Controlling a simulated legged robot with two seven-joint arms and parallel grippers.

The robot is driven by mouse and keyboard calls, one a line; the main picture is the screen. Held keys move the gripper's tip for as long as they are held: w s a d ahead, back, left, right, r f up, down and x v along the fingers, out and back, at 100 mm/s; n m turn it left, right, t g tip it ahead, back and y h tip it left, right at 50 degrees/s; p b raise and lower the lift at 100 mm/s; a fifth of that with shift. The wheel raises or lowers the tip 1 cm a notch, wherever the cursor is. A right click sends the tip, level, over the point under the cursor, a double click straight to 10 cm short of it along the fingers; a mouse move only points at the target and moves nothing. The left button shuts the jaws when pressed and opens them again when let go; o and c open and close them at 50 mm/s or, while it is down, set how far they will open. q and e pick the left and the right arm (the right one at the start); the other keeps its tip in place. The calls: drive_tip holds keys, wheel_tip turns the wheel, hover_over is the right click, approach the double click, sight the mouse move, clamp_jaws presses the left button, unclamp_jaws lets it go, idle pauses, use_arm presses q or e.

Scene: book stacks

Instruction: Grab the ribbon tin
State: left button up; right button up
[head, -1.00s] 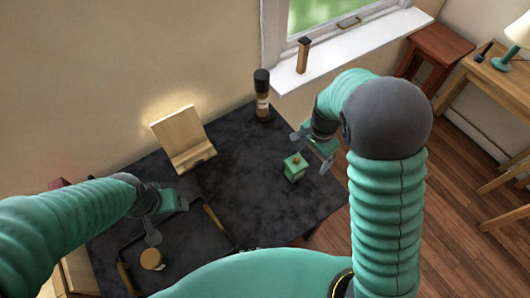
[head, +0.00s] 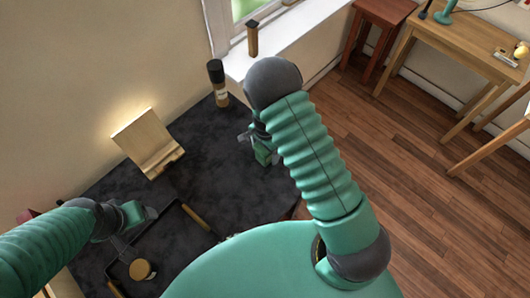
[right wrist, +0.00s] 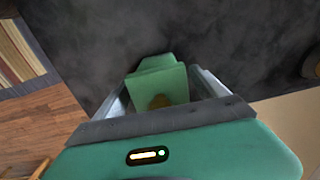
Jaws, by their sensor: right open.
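A small green box-shaped tin (head: 263,157), which I take to be the ribbon tin, stands on the dark table near its right edge. My right gripper (head: 257,149) is directly over it and partly hides it in the head view. In the right wrist view the green tin (right wrist: 160,75) lies between the two spread fingers of my right gripper (right wrist: 160,88), with a gold round spot on it. Whether a finger touches it I cannot tell. My left gripper (head: 136,231) is over the table's left part, its fingers apart and empty.
A wooden stand (head: 148,143) and a dark-capped bottle (head: 218,84) are at the back of the dark table (head: 205,160). A windowsill (head: 290,50) rises behind.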

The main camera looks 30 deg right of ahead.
wheel_tip(320, 180, down, 2)
drive_tip(key=shift+w, duration=0.1)
drive_tip(key=c, duration=1.5)
drive_tip(key=shift+r, duration=0.15)
